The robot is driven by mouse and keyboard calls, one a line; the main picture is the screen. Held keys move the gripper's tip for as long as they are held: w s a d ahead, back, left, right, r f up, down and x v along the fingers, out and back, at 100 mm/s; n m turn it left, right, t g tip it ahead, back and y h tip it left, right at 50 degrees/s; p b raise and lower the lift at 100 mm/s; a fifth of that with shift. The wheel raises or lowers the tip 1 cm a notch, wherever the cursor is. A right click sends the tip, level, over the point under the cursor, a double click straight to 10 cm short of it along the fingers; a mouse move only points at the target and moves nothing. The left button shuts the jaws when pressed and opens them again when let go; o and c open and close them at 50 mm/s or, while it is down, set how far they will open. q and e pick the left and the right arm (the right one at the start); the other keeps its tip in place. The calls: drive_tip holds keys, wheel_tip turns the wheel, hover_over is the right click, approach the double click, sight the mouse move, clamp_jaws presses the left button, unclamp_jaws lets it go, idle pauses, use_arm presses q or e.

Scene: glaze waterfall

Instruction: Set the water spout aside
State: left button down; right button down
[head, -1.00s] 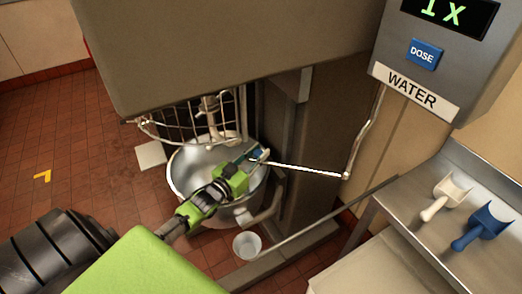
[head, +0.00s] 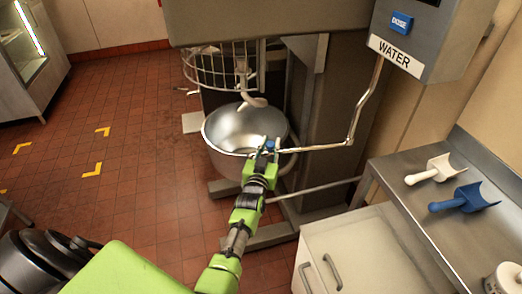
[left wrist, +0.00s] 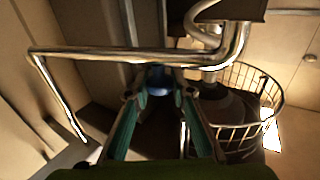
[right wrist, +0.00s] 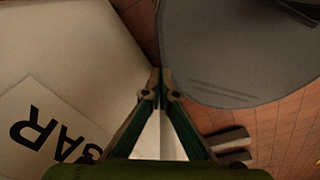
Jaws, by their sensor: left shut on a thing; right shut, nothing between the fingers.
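The water spout (head: 330,147) is a thin bent metal pipe. It drops from the box marked WATER (head: 395,54), then runs left toward the steel mixing bowl (head: 222,122). My left gripper (head: 269,147) is at the spout's left end, by the bowl's right rim, shut on its blue grip (head: 277,143). In the left wrist view the blue grip (left wrist: 158,80) sits between the fingertips, under the spout's level run (left wrist: 100,54). My right gripper (right wrist: 158,88) is shut and empty in the right wrist view, out of the head view.
The mixer's wire guard (head: 215,65) and hook (head: 250,98) are above the bowl. A steel counter (head: 415,205) at right holds a white scoop (head: 430,170) and a blue scoop (head: 465,198). A label ending in "GAR" (right wrist: 50,130) is beside my right gripper. Open tiled floor is at left.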

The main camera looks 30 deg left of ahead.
use_arm(q)
drive_tip(key=shift+s+d+r, duration=0.1)
idle(0.3)
drive_tip(key=c, duration=1.8)
unclamp_jaws()
